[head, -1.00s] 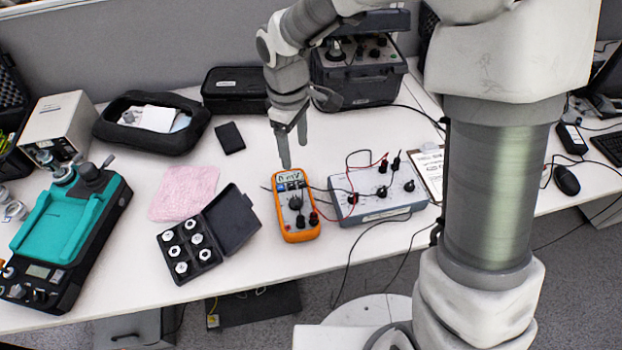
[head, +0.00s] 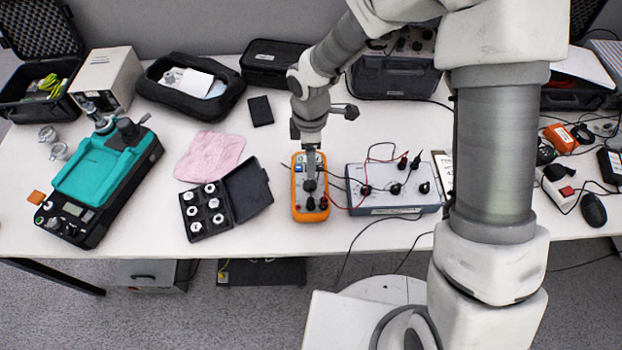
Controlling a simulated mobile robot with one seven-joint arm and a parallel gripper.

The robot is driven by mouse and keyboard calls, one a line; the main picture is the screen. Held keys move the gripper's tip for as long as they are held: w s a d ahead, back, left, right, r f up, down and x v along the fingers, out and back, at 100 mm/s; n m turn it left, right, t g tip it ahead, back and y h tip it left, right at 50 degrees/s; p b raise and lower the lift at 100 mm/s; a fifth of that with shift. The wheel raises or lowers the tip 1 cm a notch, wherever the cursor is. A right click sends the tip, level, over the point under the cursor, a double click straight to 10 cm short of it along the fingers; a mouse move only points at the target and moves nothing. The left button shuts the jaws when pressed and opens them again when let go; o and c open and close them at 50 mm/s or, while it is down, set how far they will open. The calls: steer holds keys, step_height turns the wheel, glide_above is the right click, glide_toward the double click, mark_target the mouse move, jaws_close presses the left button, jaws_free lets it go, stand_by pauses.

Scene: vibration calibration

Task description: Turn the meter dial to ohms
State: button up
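The orange multimeter (head: 297,207) lies face up on the white table, near its front edge. My gripper (head: 310,184) points down over the meter, with its fingertips at the dial (head: 309,187). The fingers cover most of the dial and part of the display, so the dial's setting and the reading cannot be made out. The fingers look close together, but whether they grip the knob is not clear. Test leads are plugged in at the meter's lower end.
A grey box with knobs and leads (head: 405,203) stands close to the right of the meter. An open black case of weights (head: 203,209) and a pink cloth (head: 208,153) lie to the left. A teal-topped device (head: 97,171) is farther left. Black cases stand behind.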

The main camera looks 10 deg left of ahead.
mark_target(311, 182)
step_height(311, 182, down, 10)
steer(key=shift+r+b, duration=0.1)
steer(key=shift+b, duration=0.35)
jaws_close()
